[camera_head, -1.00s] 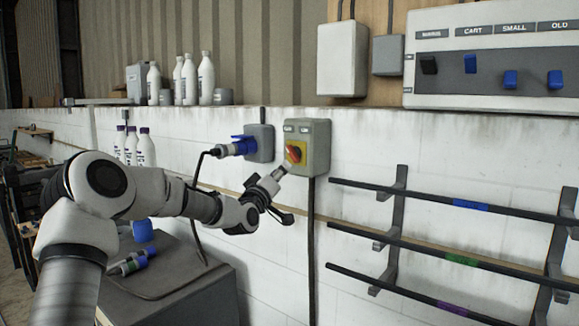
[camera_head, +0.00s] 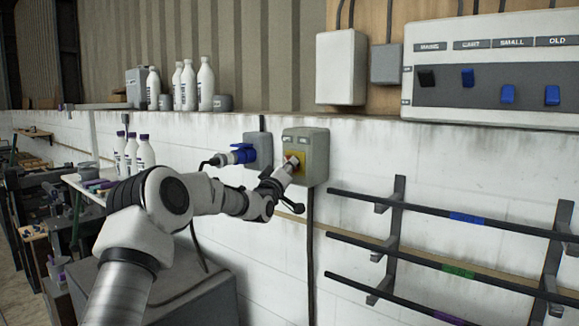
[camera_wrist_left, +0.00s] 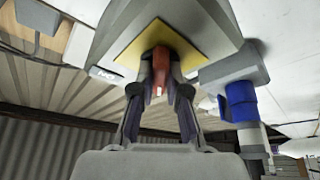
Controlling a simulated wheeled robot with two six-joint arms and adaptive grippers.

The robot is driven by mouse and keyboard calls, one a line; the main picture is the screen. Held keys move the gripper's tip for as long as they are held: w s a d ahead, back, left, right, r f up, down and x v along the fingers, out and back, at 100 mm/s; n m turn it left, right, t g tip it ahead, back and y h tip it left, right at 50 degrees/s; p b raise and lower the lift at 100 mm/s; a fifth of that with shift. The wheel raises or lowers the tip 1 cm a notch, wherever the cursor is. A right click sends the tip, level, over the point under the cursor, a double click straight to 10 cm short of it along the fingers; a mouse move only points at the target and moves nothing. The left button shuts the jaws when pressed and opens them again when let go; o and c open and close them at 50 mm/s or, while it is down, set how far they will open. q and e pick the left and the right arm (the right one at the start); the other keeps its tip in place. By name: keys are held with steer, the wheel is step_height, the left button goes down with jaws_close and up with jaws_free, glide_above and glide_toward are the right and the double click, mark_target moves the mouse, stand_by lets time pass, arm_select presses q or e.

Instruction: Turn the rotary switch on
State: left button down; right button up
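The rotary switch is a grey box (camera_head: 318,150) on the white wall, with a yellow plate (camera_head: 301,168) and a red knob. In the head view my left gripper (camera_head: 289,166) is at the plate and mostly hides the knob. In the left wrist view the red knob (camera_wrist_left: 160,68) stands on the yellow plate (camera_wrist_left: 184,45), its white mark towards the gripper. The fingertips of my left gripper (camera_wrist_left: 160,80) lie close against both sides of the knob and look shut on it. My right gripper is in neither view.
A blue plug (camera_head: 241,154) sits in a grey socket (camera_head: 262,150) just left of the switch; it also shows in the left wrist view (camera_wrist_left: 240,102). A rack of dark bars (camera_head: 420,205) is at the right. Bottles (camera_head: 205,85) stand on the ledge above.

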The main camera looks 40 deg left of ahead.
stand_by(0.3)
arm_select(q)
steer(key=m+h, duration=0.3)
steer(key=m, duration=0.4)
steer(key=m+h+p, duration=0.1)
steer(key=m+h, duration=0.3)
steer(key=m, duration=0.4)
steer(key=m+h+p, duration=0.1)
steer(key=m+h, duration=0.2)
steer(key=m, duration=0.4)
steer(key=shift+a+r+m+h, duration=0.2)
steer(key=shift+a+m+h, duration=0.1)
steer(key=shift+h, duration=0.1)
steer(key=shift+f, duration=0.1)
